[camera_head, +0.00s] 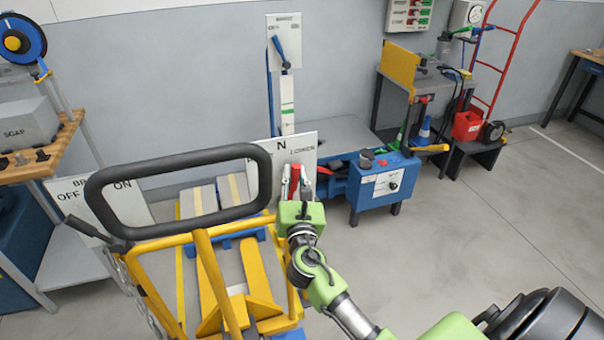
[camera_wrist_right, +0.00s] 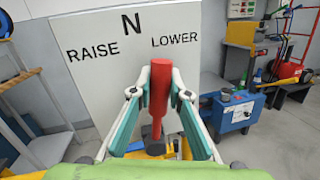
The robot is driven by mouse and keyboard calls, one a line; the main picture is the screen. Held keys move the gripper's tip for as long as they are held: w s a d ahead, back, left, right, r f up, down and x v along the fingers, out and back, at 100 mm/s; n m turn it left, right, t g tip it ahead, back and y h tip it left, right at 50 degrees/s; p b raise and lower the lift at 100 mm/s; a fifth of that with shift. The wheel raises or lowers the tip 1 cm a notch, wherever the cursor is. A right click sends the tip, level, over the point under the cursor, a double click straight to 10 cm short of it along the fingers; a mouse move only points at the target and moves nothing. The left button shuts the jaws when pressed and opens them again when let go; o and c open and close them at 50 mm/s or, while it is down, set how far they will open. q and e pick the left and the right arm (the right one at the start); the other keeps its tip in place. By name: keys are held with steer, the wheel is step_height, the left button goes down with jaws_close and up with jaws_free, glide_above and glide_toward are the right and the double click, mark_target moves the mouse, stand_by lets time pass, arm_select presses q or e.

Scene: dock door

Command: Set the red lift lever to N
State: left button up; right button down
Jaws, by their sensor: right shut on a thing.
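The red lift lever (camera_wrist_right: 158,92) stands in front of a white plate (camera_wrist_right: 100,80) marked RAISE, N and LOWER. Its upper end lies right of the N, below the word LOWER. My right gripper (camera_wrist_right: 157,85) is shut on the red lever, one finger on each side of its upper part. In the head view, my right gripper (camera_head: 297,185) is at the plate beside the pallet truck's black loop handle (camera_head: 180,150), and the red lever (camera_head: 295,174) shows between the fingers. My left gripper is not in view.
A blue box (camera_head: 365,200) and a lift platform (camera_head: 335,133) stand behind. The floor (camera_head: 480,220) at right is clear.

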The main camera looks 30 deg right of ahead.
steer(key=shift+w+a+n+t, duration=0.15)
steer(key=shift+a+n, duration=0.35)
steer(key=shift+n, duration=0.1)
steer(key=shift+w+a+n+t, duration=0.1)
steer(key=shift+a+n+t, duration=0.05)
steer(key=shift+a+n, duration=0.4)
steer(key=shift+d, duration=0.1)
steer(key=c, duration=2.2)
jaws_free()
steer(key=shift+o, duration=0.2)
steer(key=v, duration=1.2)
steer(key=shift+r, duration=0.15)
